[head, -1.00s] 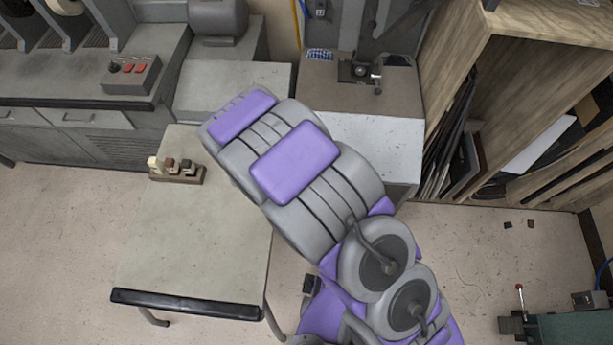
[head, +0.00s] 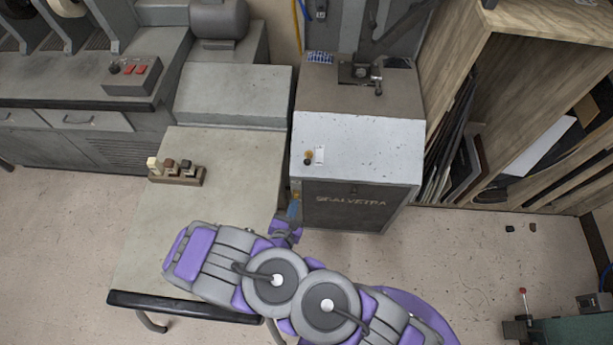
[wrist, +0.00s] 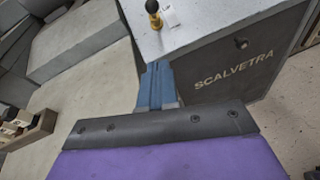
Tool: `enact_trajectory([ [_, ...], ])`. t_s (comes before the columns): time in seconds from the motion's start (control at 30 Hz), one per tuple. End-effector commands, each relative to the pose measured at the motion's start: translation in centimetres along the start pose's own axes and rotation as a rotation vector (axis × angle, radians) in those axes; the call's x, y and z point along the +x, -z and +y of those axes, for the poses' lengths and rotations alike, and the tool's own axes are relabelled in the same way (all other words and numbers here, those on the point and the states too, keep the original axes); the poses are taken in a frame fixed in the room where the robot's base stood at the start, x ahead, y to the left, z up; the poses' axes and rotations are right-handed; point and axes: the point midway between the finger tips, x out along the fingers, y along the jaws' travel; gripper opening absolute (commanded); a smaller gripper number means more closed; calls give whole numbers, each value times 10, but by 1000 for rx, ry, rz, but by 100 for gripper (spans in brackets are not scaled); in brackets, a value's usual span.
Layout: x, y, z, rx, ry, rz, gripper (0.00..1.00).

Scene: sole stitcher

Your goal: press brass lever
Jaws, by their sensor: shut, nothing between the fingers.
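A small brass lever (head: 308,157) with a dark part stands on the pale sloping top of the SCALVETRA machine (head: 370,150), beside a small white tag. In the wrist view the brass lever (wrist: 153,10) shows at the top edge, partly cut off. My gripper (head: 294,208) is low at the machine's front left corner, apart from the lever and nearer to me. In the wrist view its blue fingers (wrist: 157,82) are together, with nothing held, and point toward the lever across the machine's edge.
A grey table (head: 190,235) stands left of the machine, with a small rack of blocks (head: 177,172) at its far left edge. A wooden shelf (head: 520,100) stands close on the right. Floor in front of the machine is clear.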

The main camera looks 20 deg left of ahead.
Motion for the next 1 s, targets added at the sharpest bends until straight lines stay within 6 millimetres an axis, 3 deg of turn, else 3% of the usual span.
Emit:
enact_trajectory([
  [0.2, -6, 3, -2, -83, -31, -42, 0],
  [0.6, -5, 3, -1, -85, -31, -44, 0],
  [0.77, 6, 3, -2, -84, -30, -44, 0],
  [1.0, 36, 2, -1, -83, -28, -44, 0],
])
